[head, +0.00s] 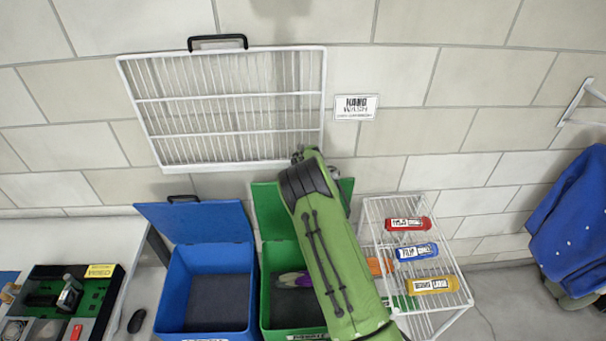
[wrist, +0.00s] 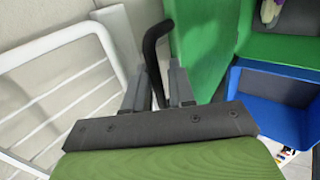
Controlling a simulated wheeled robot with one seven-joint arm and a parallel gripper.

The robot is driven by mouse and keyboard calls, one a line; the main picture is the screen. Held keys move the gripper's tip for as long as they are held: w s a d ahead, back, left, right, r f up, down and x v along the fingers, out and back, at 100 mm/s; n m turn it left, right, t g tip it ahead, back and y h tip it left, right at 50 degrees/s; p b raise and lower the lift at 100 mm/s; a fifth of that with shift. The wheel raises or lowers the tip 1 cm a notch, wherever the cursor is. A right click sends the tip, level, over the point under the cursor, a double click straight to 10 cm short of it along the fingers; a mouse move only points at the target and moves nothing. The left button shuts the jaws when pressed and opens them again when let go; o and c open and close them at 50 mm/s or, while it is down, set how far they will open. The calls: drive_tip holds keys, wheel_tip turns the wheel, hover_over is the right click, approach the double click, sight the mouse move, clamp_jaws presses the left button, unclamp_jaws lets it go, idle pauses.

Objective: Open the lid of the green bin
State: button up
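The green bin (head: 265,290) stands on the floor right of the blue bin, partly hidden by my arm. Its green lid (head: 268,212) is swung up at the back of the bin, and the bin's inside shows, with a purple and grey item (head: 291,280) in it. In the wrist view the lid (wrist: 205,40) stands steeply on the right, with its black handle (wrist: 152,50) between my fingers. My gripper (wrist: 158,85) appears shut on this handle. In the head view my wrist hides the handle and fingertips.
The blue bin (head: 166,290) has its lid (head: 195,222) raised too. A white wire rack (head: 145,105) hangs on the wall close behind my gripper. A wire shelf (head: 445,305) with several labelled items stands right. A table (head: 60,235) is left.

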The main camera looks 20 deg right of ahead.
drive_tip(key=b+v, duration=0.1)
drive_tip(key=v, duration=1.4)
drive_tip(key=shift+s+r+b, duration=0.25)
drive_tip(key=shift+b, duration=0.15)
drive_tip(key=shift+a, duration=0.1)
drive_tip(key=s+a+r+m+y, duration=0.1)
drive_tip(key=s+a+r+m, duration=0.1)
drive_tip(key=s+r+m, duration=0.45)
drive_tip(key=s+a+r+m+y, duration=0.15)
drive_tip(key=s+r, duration=0.25)
drive_tip(key=s, duration=0.5)
drive_tip(key=s+a+m+g, duration=0.1)
drive_tip(key=s+a+m, duration=0.1)
drive_tip(key=s, duration=0.9)
drive_tip(key=s+a+m+g+b, duration=0.1)
drive_tip(key=s+m, duration=0.3)
drive_tip(key=s, duration=0.6)
drive_tip(key=shift+s+a+m+b, duration=0.3)
drive_tip(key=shift+s+a+m, duration=0.1)
drive_tip(key=shift+a, duration=0.45)
drive_tip(key=shift+s, duration=0.1)
